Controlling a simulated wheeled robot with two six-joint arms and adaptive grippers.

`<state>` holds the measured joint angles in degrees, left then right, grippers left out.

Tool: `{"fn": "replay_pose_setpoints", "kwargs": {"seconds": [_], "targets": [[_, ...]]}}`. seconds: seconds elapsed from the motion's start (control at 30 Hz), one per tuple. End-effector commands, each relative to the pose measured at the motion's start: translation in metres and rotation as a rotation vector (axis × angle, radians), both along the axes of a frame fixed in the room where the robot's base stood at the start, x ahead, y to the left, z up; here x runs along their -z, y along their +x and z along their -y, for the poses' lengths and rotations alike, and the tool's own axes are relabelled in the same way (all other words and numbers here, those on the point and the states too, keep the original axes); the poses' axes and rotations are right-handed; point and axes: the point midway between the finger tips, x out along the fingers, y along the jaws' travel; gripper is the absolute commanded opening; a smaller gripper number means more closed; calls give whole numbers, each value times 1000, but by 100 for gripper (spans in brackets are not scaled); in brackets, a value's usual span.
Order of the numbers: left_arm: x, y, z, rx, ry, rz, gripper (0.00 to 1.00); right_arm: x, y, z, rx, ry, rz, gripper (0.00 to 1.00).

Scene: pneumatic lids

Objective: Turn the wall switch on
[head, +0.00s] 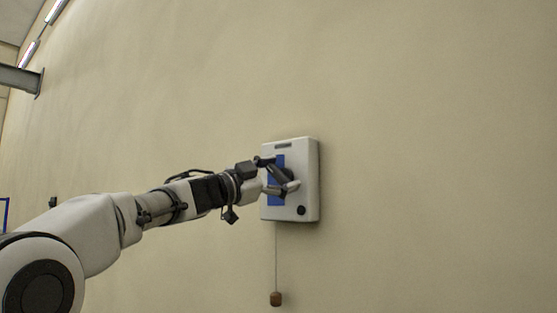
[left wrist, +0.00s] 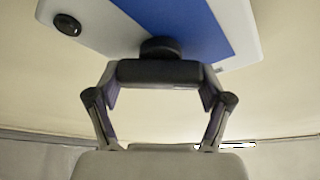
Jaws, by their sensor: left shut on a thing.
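The wall switch is a white box (head: 311,170) with a blue panel (head: 277,200) on its face, fixed to the beige wall. In the left wrist view the box (left wrist: 110,25) and the blue panel (left wrist: 180,18) fill the top. A dark handle (left wrist: 160,72) on a round black base (left wrist: 160,46) stands out from the panel. My left gripper (head: 290,180) is at the box's face, its fingers on either side of the handle and shut on it. The gripper hides most of the handle in the head view. My right gripper is not in view.
A small round black button (head: 301,210) sits at the box's lower right corner; it also shows in the left wrist view (left wrist: 67,25). A cord with a brown weight (head: 276,299) hangs below the box. The wall around is bare.

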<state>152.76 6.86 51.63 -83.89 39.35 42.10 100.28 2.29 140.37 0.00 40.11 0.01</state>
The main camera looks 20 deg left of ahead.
Motion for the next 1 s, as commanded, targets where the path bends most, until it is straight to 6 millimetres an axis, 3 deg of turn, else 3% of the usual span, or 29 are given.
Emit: {"fn": "replay_pose_setpoints", "kwargs": {"seconds": [0.2, 0.7, 1.0], "targets": [[0, 1, 0, -2, 192, 68, 44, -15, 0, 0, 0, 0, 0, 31], [3, 0, 1, -4, 606, 221, 44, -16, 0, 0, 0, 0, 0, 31], [4, 0, 1, -5, 747, 272, 44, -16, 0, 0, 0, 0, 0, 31]]}}
